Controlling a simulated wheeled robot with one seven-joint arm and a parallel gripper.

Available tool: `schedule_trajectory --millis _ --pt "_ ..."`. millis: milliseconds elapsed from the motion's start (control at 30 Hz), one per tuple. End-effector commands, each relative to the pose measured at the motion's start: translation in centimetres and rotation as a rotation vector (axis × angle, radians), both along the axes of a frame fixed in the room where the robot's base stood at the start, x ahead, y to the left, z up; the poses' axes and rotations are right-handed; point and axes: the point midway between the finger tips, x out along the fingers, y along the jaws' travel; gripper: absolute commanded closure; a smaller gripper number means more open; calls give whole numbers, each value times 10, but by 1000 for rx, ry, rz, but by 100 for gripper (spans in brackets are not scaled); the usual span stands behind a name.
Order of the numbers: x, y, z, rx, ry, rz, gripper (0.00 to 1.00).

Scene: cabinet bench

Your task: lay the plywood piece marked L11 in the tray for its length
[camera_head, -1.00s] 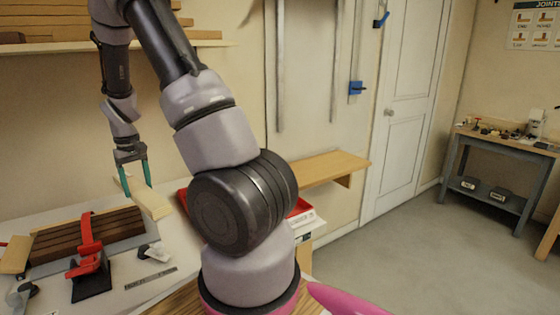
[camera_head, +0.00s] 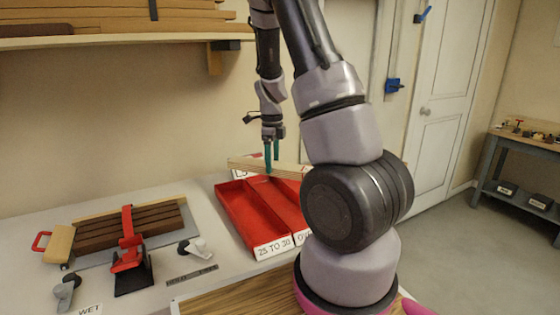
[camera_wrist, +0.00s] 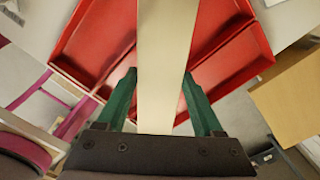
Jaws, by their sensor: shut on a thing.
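My gripper (camera_head: 271,160) is shut on a pale plywood piece (camera_head: 292,168), which lies crosswise above the back of the red trays. In the wrist view the piece (camera_wrist: 166,50) runs lengthwise between the green fingers (camera_wrist: 160,85), over red compartments, and hides part of their divider. The left red tray (camera_head: 242,208) is empty and its front label reads "25 TO 30". The tray to its right (camera_head: 286,203) has a label starting with "O", the rest hidden behind my arm. No L11 mark is readable on the piece.
Left on the bench are a stack of dark brown strips (camera_head: 135,228), a red clamp (camera_head: 127,245), a pale wood block (camera_head: 59,244) and a grey tape dispenser (camera_head: 195,248). A shelf of boards (camera_head: 110,38) is above. A white label (camera_head: 240,173) shows behind the trays.

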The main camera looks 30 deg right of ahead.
Motion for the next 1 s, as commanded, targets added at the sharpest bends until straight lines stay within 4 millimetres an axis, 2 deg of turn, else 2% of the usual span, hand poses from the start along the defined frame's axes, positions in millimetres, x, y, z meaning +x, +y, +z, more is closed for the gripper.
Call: schedule_trajectory --millis 100,200,333,567,1000 --pt "-6 -9 3 0 -3 -300 96" --pt "-9 -14 4 1 -5 -495 96" --pt "-12 -18 5 2 -6 -654 96" --pt "-14 -20 -2 2 -4 -722 96" --pt "-14 -20 -52 1 -3 -718 96"
